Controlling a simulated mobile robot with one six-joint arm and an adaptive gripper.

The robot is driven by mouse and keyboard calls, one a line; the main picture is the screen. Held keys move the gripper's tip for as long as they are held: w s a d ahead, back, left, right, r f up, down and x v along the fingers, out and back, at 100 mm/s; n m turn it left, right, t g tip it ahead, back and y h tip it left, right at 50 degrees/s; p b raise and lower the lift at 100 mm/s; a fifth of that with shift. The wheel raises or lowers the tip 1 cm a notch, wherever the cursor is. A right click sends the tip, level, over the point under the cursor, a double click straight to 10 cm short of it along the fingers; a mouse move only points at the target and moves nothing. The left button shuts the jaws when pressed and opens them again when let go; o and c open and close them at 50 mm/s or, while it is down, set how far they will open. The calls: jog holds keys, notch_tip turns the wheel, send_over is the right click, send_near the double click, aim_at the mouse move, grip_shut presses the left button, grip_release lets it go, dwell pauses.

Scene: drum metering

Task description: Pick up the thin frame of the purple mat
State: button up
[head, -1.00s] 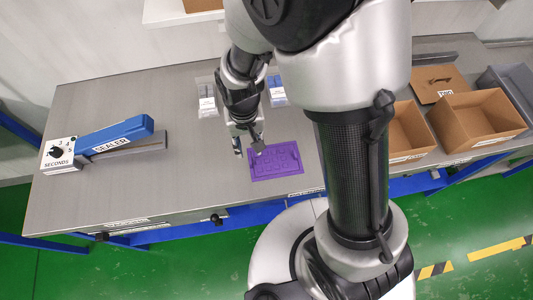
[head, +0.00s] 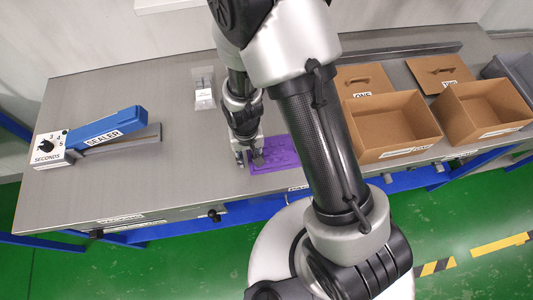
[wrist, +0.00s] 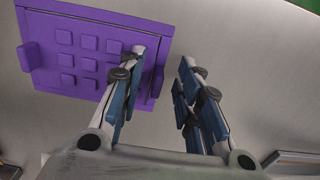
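The purple mat (head: 282,152) lies flat on the grey table, partly hidden by my arm in the head view. In the wrist view the purple mat (wrist: 85,28) is at upper left, with raised square pads inside a thin raised frame and a small tab at each side. My gripper (head: 249,160) is low over the mat's left end. In the wrist view my gripper (wrist: 160,75) is open, its fingers apart. The left finger overlaps the mat's edge by one tab; the right finger is over bare table.
The blue sealer (head: 105,130) stands at the left of the table. A clear packet (head: 203,90) with a white label lies behind my gripper. Open cardboard boxes (head: 388,126) with lids behind them stand at the right. The table between sealer and mat is clear.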

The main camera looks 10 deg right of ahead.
grip_shut()
dwell(0.3)
dwell(0.3)
notch_tip(320, 180, up, 25)
jog(key=p, duration=0.9)
dwell(0.6)
